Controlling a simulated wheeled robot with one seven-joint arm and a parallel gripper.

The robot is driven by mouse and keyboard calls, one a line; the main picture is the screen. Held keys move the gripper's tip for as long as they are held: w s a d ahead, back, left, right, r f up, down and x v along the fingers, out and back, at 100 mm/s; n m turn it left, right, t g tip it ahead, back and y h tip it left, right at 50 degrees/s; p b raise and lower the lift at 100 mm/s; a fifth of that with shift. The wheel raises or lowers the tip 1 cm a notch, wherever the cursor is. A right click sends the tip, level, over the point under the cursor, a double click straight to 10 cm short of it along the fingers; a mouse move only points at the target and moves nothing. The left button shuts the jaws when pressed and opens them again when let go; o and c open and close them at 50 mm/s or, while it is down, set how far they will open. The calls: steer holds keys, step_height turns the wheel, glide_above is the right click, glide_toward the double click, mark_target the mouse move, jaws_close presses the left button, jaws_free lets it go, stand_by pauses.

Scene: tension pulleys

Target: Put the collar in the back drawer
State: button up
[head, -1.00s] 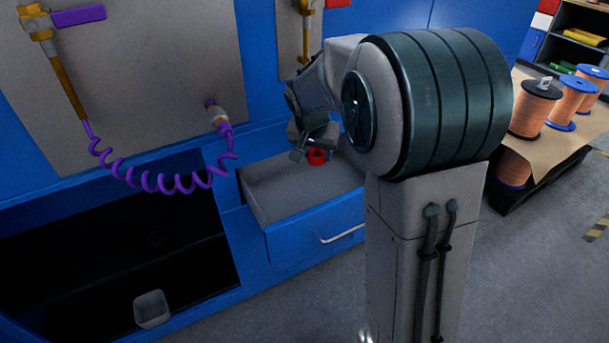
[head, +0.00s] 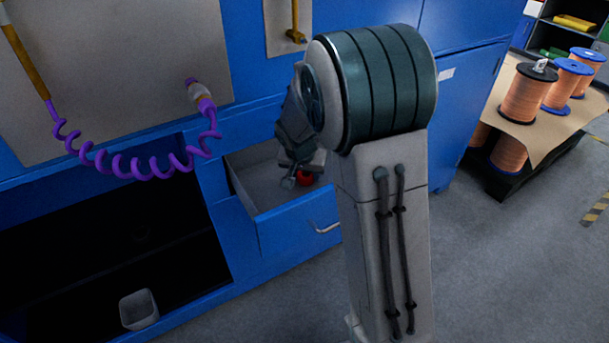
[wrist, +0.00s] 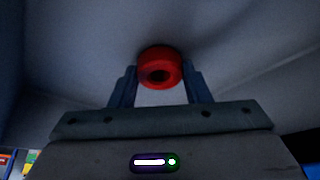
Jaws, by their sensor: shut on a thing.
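The collar (wrist: 161,58) is a small red ring with a dark hole. In the wrist view it sits between the two fingers of my gripper (wrist: 160,82), which is shut on it. In the head view the red collar (head: 306,178) shows at the tip of my gripper (head: 302,175), partly hidden by it. Both are within the open blue drawer (head: 295,228), over its grey interior. I cannot tell whether the collar touches the drawer floor. My arm hides the drawer's right part.
A coiled purple hose (head: 130,170) hangs left of the drawer. A dark open bay with a small grey bin (head: 139,310) lies at lower left. Copper-coloured spools (head: 528,95) stand on a pallet at right. The floor between is clear.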

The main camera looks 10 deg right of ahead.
steer(key=shift+f, duration=0.2)
steer(key=o, duration=1)
steer(key=shift+r, duration=0.1)
